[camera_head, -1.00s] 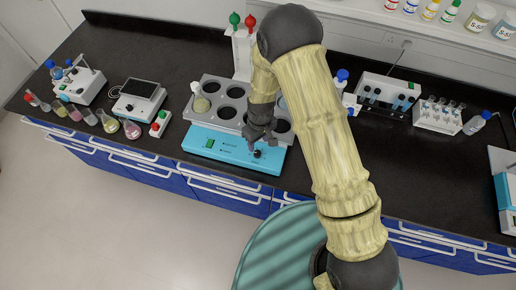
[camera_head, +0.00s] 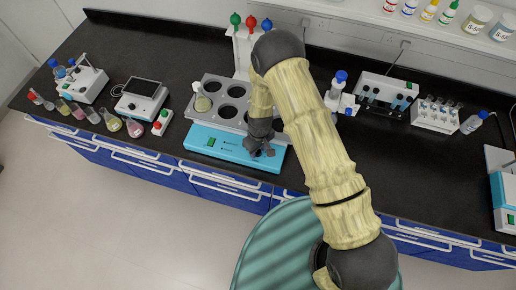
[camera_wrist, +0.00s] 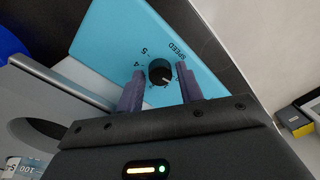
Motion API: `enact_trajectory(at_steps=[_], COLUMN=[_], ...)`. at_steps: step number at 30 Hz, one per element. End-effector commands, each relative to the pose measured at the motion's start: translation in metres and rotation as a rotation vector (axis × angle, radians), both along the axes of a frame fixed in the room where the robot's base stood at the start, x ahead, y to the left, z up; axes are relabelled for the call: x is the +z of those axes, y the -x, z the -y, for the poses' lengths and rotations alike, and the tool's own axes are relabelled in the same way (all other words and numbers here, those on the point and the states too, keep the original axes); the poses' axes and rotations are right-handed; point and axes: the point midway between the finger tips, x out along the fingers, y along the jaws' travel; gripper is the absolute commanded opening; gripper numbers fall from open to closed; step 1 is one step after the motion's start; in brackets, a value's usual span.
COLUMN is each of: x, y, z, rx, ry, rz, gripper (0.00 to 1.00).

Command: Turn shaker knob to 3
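The shaker (camera_head: 222,150) is a blue-fronted box with a grey top of round holes, standing at the bench's front edge. Its black speed knob (camera_wrist: 160,73) shows in the wrist view, with a light pointer mark, the word SPEED, and the numbers 4 and 5 beside it. Other numbers are hidden by my fingers or too small to read. My gripper (camera_wrist: 159,78) is open, one finger on each side of the knob, with a gap seemingly on both sides. In the head view my gripper (camera_head: 260,150) is low over the right of the front panel and hides the knob.
A red-and-green switch box (camera_head: 161,122) stands close to the left. A rack with coloured knobs (camera_head: 245,45) is behind. Bare black bench (camera_head: 350,150) lies to the right.

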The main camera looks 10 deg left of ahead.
Motion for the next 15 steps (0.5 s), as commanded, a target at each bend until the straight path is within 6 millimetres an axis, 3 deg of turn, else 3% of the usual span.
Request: enact_trajectory(at_steps=[1,5,15], x=[0.0001,0.0002,-0.0006], y=[0.0001,0.0001,0.0003], z=[0.0001,0.0001,0.0002], rx=[0.000,0.000,-0.030], ry=[0.000,0.000,0.001], rz=[0.000,0.000,-0.001], gripper=[0.27,0.04,0.04])
